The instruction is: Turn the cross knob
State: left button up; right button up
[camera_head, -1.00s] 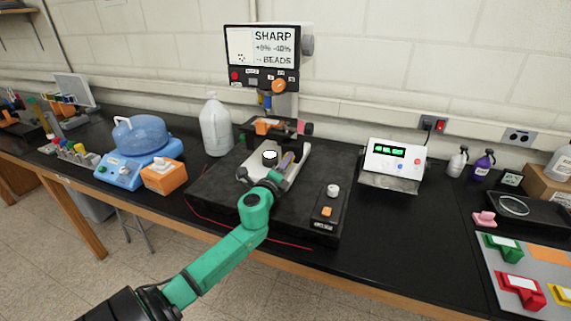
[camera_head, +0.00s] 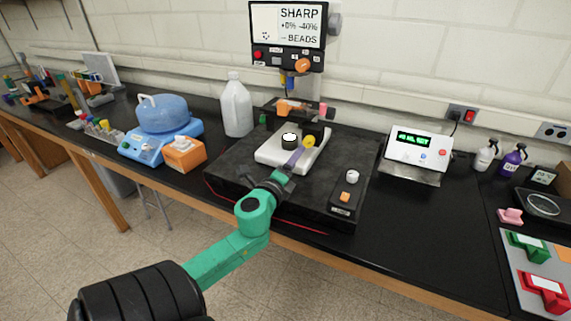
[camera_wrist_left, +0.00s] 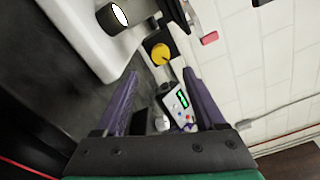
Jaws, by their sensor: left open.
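A yellow round knob (camera_head: 309,141) sits on a dark block at the right of the white stand on the black slab. I take it for the cross knob; its cross shape is too small to make out. It also shows in the left wrist view (camera_wrist_left: 160,53), ahead of the fingers and between their lines. My left gripper (camera_head: 294,159) is open, with purple fingers (camera_wrist_left: 160,78) apart and nothing between them. It is just in front of the knob, not seen touching it. My right gripper is not in view.
The white stand (camera_head: 270,154) with a black white-topped cylinder (camera_head: 290,139) is close to the left gripper. A small control box (camera_head: 345,198) lies to the right on the black slab (camera_head: 235,178). A white meter (camera_head: 416,148) stands farther right, with bare bench in front.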

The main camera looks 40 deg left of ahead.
pick_arm(q)
jog(key=b+v, duration=0.1)
jog(key=v, duration=0.5)
jog(key=shift+s+d, duration=0.1)
